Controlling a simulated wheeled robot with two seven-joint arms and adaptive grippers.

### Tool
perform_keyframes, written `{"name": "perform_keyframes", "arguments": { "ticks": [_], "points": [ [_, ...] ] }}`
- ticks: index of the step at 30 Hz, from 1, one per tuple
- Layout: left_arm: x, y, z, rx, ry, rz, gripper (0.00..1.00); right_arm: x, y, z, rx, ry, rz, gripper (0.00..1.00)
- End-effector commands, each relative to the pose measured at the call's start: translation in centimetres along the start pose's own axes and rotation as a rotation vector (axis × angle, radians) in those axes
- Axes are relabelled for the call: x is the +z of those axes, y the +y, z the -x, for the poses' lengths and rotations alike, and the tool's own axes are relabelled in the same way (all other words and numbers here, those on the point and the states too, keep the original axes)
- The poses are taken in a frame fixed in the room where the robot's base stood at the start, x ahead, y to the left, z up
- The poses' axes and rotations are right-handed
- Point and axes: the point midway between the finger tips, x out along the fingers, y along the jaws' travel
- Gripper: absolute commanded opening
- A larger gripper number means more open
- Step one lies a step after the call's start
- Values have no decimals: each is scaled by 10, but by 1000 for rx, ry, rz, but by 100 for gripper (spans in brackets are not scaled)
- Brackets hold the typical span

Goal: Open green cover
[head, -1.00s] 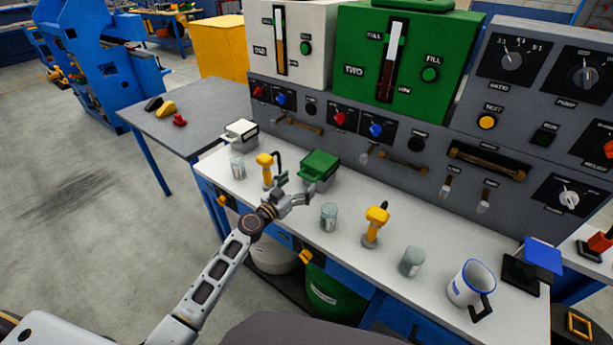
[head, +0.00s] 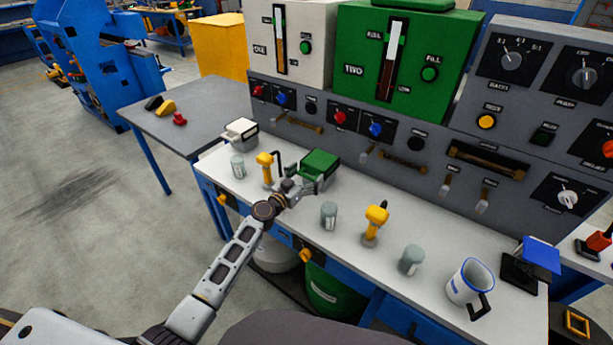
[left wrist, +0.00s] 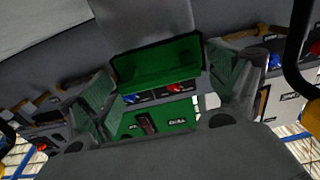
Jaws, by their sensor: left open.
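The green cover (head: 321,160) sits shut on its light grey box on the white bench. In the left wrist view, the green cover (left wrist: 158,62) lies ahead, between the two finger pads. My left gripper (head: 305,186) is open and empty, at the front edge of the green-covered box. Its spread fingers also show in the left wrist view (left wrist: 162,82). I cannot tell whether a finger touches the cover. The gripper hides part of the box's front. My right gripper is not in view.
A yellow-handled tool (head: 265,165) and a glass jar (head: 238,166) stand left of the gripper. Another jar (head: 328,215) and yellow-handled tool (head: 374,222) stand to its right. A white-covered box (head: 240,131) is further left. The grey control panel (head: 350,145) rises behind.

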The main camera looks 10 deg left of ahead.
Motion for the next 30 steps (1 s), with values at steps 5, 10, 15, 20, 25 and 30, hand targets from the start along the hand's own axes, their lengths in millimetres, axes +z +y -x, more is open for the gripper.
{"name": "perform_keyframes", "arguments": {
  "ticks": [5,10,15,20,25,30],
  "points": [
    [0,0,0,0,0,0,75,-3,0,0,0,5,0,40],
    [0,0,0,0,0,0,53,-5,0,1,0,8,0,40],
    [0,0,0,0,0,0,31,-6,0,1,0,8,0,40],
    [0,0,0,0,-1,0,25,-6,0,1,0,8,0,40],
    [-1,0,-1,0,-4,-1,25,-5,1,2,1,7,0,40],
    [-3,-2,-3,0,-13,-2,25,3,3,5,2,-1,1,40]
  ]
}}
